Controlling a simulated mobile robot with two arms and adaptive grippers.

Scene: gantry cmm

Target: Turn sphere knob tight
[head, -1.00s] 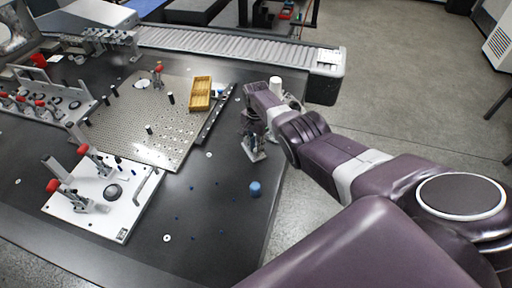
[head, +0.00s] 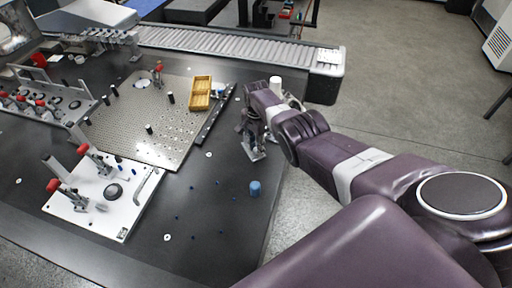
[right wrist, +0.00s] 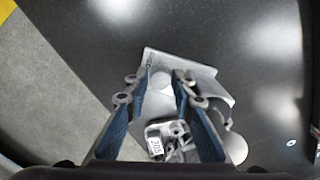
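My right gripper (head: 252,138) points down over a small light-grey fixture (head: 256,154) near the right edge of the dark table. In the right wrist view, the gripper (right wrist: 158,82) is open, its two blue-padded fingers apart. Between and beyond them lies the fixture's pale plate (right wrist: 208,80), with a bright rounded part between the fingers that may be the sphere knob. I cannot tell for certain, nor whether a finger touches it. A numbered label (right wrist: 156,147) sits on a metal part nearer the wrist. My left gripper is out of view.
A perforated plate (head: 150,125), a yellow tray (head: 200,93) and a white plate with red-tipped clamps (head: 110,212) lie to the left. A roller conveyor (head: 230,47) runs behind.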

